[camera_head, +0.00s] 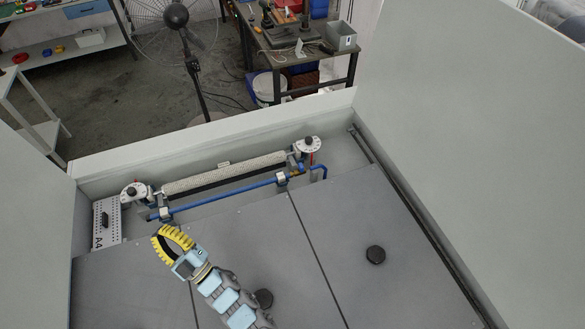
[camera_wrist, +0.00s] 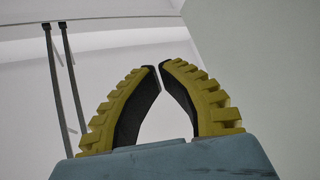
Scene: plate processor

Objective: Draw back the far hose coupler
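A blue pipe (camera_head: 225,197) runs along the back wall of the bay in the head view, in front of a pale ribbed roller (camera_head: 224,173). A grey fitting sits near the pipe's left end (camera_head: 165,214) and another near its right end (camera_head: 281,179). I cannot tell for certain which part is the far hose coupler. My gripper (camera_head: 160,232) is in front of the left fitting, apart from it as far as I can tell. In the wrist view its yellow fingers (camera_wrist: 159,66) curve together with tips nearly touching, and nothing is between them.
White round knobs stand at the left (camera_head: 130,196) and right (camera_head: 310,144) roller ends. A perforated plate marked A4 (camera_head: 108,234) is at left. Tall pale walls enclose both sides.

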